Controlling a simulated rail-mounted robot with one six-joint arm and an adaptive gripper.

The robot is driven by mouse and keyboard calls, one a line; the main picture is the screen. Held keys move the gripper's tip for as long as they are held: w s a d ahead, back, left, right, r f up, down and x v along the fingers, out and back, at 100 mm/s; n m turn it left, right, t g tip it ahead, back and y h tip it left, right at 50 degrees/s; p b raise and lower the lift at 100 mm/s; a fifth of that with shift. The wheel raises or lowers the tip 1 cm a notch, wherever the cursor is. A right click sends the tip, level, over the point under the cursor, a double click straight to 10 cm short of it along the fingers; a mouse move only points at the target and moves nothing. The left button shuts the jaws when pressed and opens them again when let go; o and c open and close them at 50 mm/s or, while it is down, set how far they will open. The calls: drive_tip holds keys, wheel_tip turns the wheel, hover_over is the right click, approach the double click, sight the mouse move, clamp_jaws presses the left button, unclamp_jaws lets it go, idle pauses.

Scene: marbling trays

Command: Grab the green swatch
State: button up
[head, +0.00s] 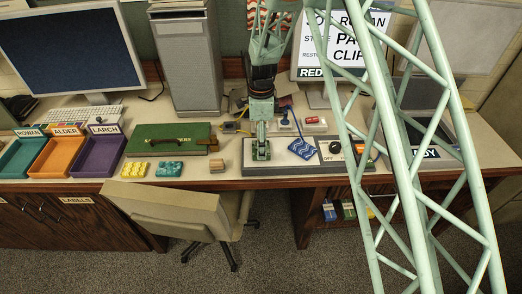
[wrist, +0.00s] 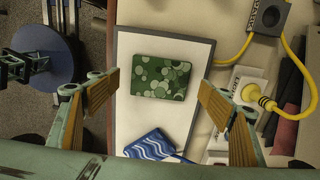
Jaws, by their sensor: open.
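The green swatch (wrist: 160,68), a rectangle with pale circles, lies flat on a pale grey dark-edged pad (wrist: 135,112) in the wrist view. My gripper (wrist: 160,84) is open, its two wood-toned fingers on either side of the swatch with gaps between, and nothing between them is held. In the head view my gripper (head: 262,152) points down over the left part of the pad (head: 285,168) and mostly hides the green swatch. The height between fingertips and swatch is hard to tell.
A blue wavy swatch (wrist: 155,145) lies on the same pad near the green one; it also shows in the head view (head: 300,149). A yellow cable (wrist: 290,92) and plugs are right of the pad. Labelled trays (head: 58,155) and a green case (head: 165,139) stand left.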

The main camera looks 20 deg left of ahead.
drive_tip(key=shift+f, duration=1.05)
drive_tip(key=shift+c, duration=0.7)
drive_tip(key=c, duration=0.8)
